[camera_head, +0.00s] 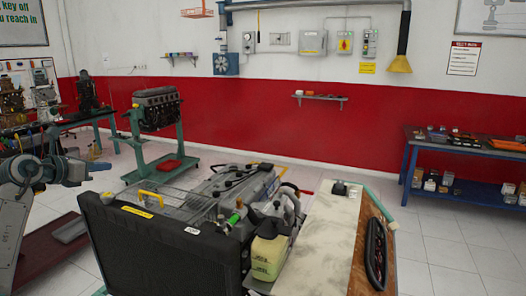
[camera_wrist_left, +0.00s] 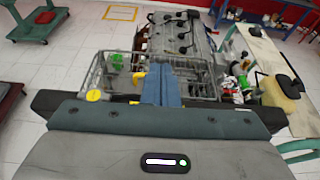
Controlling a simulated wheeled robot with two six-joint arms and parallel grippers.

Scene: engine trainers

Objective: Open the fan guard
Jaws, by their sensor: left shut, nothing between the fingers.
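The fan guard (camera_head: 180,198) is a thin wire cage just behind the black radiator (camera_head: 150,240) on the engine trainer. It appears to lie down over the fan space, with a yellow handle (camera_head: 150,195) at its near left. In the left wrist view the guard (camera_wrist_left: 112,75) spreads on both sides of my fingers, and the yellow handle (camera_wrist_left: 138,78) shows just left of them. My left gripper (camera_head: 100,166) is to the left of the handle in the head view. Its blue fingers (camera_wrist_left: 161,72) are together and empty. Contact with the guard cannot be told. My right gripper is out of view.
The engine (camera_head: 225,180) sits behind the guard. A coolant bottle (camera_head: 268,255) and a pale board (camera_head: 320,240) are to the right. An engine on a green stand (camera_head: 157,110) stands behind. A blue bench (camera_head: 460,150) is at far right, with clear floor before it.

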